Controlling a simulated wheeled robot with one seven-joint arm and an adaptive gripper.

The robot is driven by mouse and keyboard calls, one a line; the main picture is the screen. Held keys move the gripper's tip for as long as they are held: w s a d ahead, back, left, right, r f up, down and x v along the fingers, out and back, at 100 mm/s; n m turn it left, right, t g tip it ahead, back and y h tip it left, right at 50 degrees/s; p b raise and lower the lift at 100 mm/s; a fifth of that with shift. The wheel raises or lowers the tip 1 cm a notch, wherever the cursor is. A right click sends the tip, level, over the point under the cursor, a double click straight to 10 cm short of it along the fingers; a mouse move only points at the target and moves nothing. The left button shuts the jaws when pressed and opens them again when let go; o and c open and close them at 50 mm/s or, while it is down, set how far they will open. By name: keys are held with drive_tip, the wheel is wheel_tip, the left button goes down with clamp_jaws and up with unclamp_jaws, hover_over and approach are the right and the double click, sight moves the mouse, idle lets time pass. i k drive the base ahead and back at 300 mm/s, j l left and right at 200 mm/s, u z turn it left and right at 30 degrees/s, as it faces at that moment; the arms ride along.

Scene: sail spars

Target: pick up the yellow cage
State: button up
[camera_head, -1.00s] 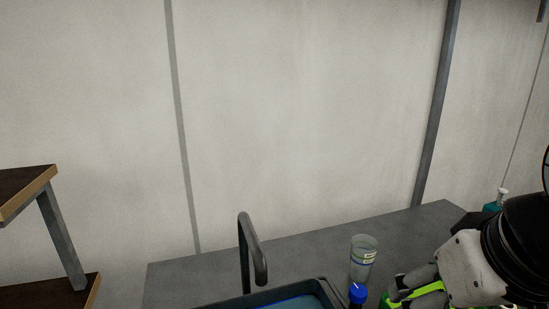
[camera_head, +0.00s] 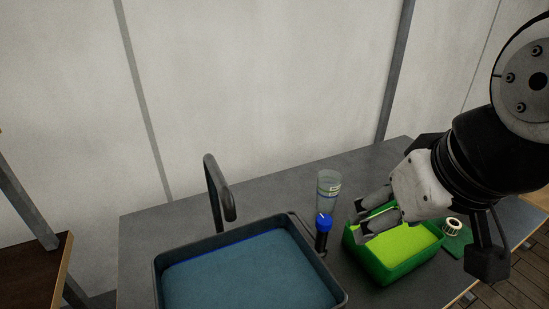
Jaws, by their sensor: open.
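My gripper (camera_head: 361,226) is open, its two grey fingers pointing left over the left part of a green tub (camera_head: 391,276). Nothing shows between the fingers. I see no thing that is plainly a yellow cage. A small cream, ribbed ring-like piece (camera_head: 453,223) stands on a green pad (camera_head: 459,243) to the right of the tub, beyond my gripper's wrist; I cannot tell whether it is the cage. The tub has a bright yellow-green inside (camera_head: 410,243). My gripper and arm hide part of the tub and the table behind it.
A dark basin (camera_head: 345,296) with a blue-grey inside fills the front middle, with a dark curved tap (camera_head: 217,190) behind it. A clear cup (camera_head: 328,190) and a blue-capped dark bottle (camera_head: 323,235) stand between basin and tub. The grey table (camera_head: 170,229) is clear at back left.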

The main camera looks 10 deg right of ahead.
sight(455, 228)
drive_tip(key=z, duration=1.1)
drive_tip(key=k+l+u, duration=0.1)
drive_tip(key=u, duration=1.25)
drive_tip(key=i+u, duration=0.1)
drive_tip(key=u, duration=0.4)
drive_tip(key=l+z, duration=0.4)
drive_tip(key=l, duration=0.15)
drive_tip(key=l+z, duration=0.4)
drive_tip(key=l, duration=0.15)
